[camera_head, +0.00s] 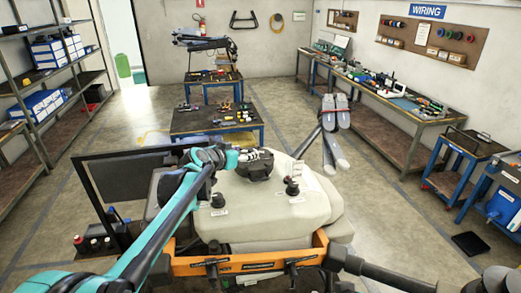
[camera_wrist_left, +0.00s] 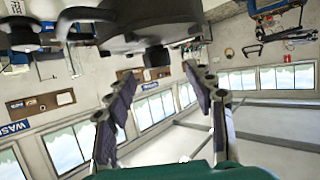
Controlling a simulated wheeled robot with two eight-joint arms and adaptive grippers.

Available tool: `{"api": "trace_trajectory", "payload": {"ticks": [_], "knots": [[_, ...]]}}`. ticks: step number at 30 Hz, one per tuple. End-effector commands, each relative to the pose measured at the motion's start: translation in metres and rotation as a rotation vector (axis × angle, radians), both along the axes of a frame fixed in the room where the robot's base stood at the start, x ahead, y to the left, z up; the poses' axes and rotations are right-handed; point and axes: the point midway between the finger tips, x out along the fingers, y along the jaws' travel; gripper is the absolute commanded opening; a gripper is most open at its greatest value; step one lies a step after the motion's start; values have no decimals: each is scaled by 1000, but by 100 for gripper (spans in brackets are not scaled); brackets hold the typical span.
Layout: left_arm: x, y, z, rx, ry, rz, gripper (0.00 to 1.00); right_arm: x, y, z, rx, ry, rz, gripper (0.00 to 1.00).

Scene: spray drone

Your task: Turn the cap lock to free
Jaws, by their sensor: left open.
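The beige tank (camera_head: 270,205) of the spray drone sits in front of me in the head view. Its black cap (camera_head: 258,170) is on top, towards the far left side. The cap also fills the upper middle of the left wrist view (camera_wrist_left: 150,22), with a small dark block (camera_wrist_left: 157,56) jutting from it. My left gripper (camera_head: 250,155) is at the cap in the head view, its fingers partly hard to make out. In the wrist view my left gripper (camera_wrist_left: 160,75) has its fingers spread apart, with the small block near the gap between them. Contact cannot be told.
Two black knobs (camera_head: 292,187) stand on the tank. An orange frame (camera_head: 250,262) runs along the near side. Grey folded drone parts (camera_head: 335,125) rise behind the tank. A low table (camera_head: 215,122) with parts stands beyond. A workbench (camera_head: 400,105) lines the right wall.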

Motion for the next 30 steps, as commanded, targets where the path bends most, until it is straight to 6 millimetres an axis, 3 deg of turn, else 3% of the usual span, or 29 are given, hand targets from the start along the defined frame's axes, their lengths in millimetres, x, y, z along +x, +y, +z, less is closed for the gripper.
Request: {"api": "trace_trajectory", "payload": {"ticks": [12, 23, 24, 30], "knots": [[48, -30, -23, 2, 1, -4, 54, 0, 0, 11, 0, 0, 0, 40], [54, -34, -27, 4, 1, -3, 54, 0, 0, 12, 0, 0, 0, 40], [54, -34, -27, 4, 1, -3, 51, 0, 0, 12, 0, 0, 0, 40], [54, -34, -27, 4, 1, -3, 3, 0, 0, 12, 0, 0, 0, 40]]}}
